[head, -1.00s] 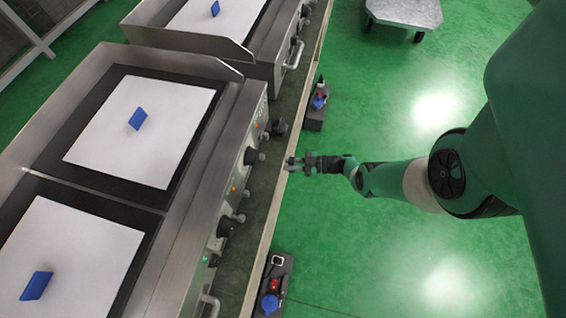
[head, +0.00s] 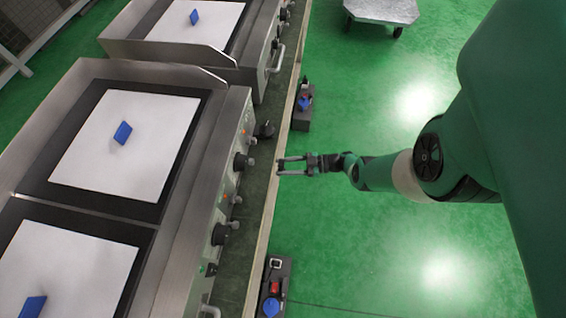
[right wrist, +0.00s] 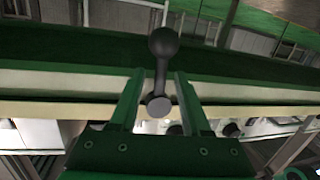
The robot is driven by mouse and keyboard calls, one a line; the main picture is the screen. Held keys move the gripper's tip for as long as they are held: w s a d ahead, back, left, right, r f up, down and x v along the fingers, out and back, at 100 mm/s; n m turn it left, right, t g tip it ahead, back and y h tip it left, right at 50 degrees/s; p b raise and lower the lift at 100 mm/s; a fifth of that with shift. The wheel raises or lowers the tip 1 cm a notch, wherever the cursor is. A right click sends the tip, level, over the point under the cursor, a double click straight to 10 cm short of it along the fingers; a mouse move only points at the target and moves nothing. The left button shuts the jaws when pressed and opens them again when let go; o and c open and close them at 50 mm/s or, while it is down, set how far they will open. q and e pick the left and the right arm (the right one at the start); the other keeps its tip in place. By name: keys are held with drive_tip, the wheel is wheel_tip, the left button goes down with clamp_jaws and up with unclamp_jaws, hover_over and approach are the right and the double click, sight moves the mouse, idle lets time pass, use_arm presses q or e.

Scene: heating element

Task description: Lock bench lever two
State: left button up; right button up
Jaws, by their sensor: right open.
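A dark lever with a round knob (head: 264,130) sticks out at the bench edge, in the gap between the griddle fronts and the rail. In the right wrist view a dark ball-ended lever (right wrist: 163,42) appears between and beyond the fingers, with a grey round end below its stem; I cannot tell whether this is the same lever. My right gripper (head: 280,166) is open and empty in the head view, its fingertips pointing left at the bench rail. The fingers (right wrist: 160,80) show apart in the right wrist view, with no clear contact on the lever. My left gripper is not in view.
Griddles with white plates (head: 125,145) and blue blocks (head: 122,132) fill the left side. Black knobs (head: 243,162) line their fronts. Control boxes (head: 303,110) and (head: 274,285) sit along the rail (head: 262,225). Green floor is free at right; a grey cart (head: 383,10) stands at the top.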

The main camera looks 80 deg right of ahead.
drive_tip(key=s, duration=0.7)
drive_tip(key=shift+s+d+r, duration=0.3)
drive_tip(key=shift+d+r, duration=0.1)
drive_tip(key=shift+d, duration=0.05)
